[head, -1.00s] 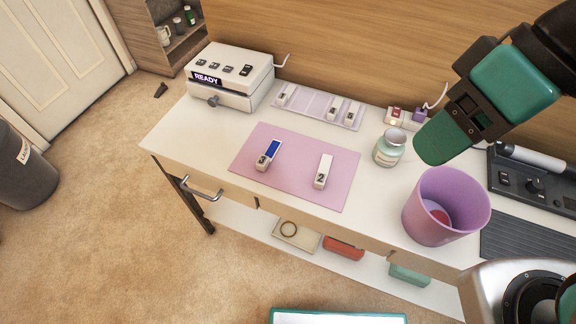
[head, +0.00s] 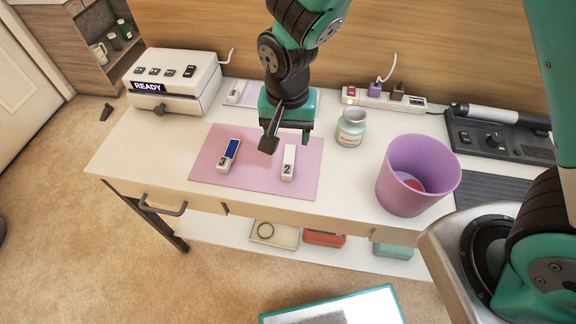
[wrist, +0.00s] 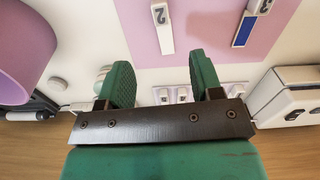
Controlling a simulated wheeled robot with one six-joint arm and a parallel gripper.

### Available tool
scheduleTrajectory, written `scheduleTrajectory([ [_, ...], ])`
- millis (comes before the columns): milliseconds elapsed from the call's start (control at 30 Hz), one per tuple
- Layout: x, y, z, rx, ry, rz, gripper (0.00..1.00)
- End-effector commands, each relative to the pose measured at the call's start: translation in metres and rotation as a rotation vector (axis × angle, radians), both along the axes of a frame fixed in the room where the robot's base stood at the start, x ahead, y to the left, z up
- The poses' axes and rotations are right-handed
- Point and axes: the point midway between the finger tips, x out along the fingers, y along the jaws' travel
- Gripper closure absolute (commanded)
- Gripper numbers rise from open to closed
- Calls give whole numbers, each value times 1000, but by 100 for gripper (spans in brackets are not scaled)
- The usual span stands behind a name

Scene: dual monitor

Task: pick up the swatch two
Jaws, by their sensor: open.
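Swatch two (head: 288,163) is a small white block marked 2, lying on the right half of the pink mat (head: 255,187). It also shows in the wrist view (wrist: 164,36), at the top, beyond my fingertips and roughly in line with the space between them. My gripper (head: 288,140) is open and empty, pointing down above the far part of the mat. Its two green fingers also show in the wrist view (wrist: 162,72), apart from swatch two. A second swatch with a blue face (head: 229,154) lies to the left on the mat.
A purple bin (head: 415,180) stands right of the mat, and a glass jar (head: 351,128) behind it. A white READY device (head: 175,85) is at the back left. A power strip (head: 385,99) lies along the back. A swatch rack is partly hidden behind my gripper.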

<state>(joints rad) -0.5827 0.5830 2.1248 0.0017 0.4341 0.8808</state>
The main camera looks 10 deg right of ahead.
Motion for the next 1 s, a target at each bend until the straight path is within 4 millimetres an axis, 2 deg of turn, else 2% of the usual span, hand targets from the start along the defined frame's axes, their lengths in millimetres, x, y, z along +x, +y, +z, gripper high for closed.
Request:
scheduleTrajectory([
  [100, -1, -1, -29, -3, 5, 1, 40],
  [300, 0, 0, -65, 0, 3, 2, 40],
  [567, 1, -1, -84, 0, 3, 2, 40],
  [833, 4, -1, -122, 0, 3, 2, 40],
  [1000, 4, -1, -129, 1, 1, 2, 40],
])
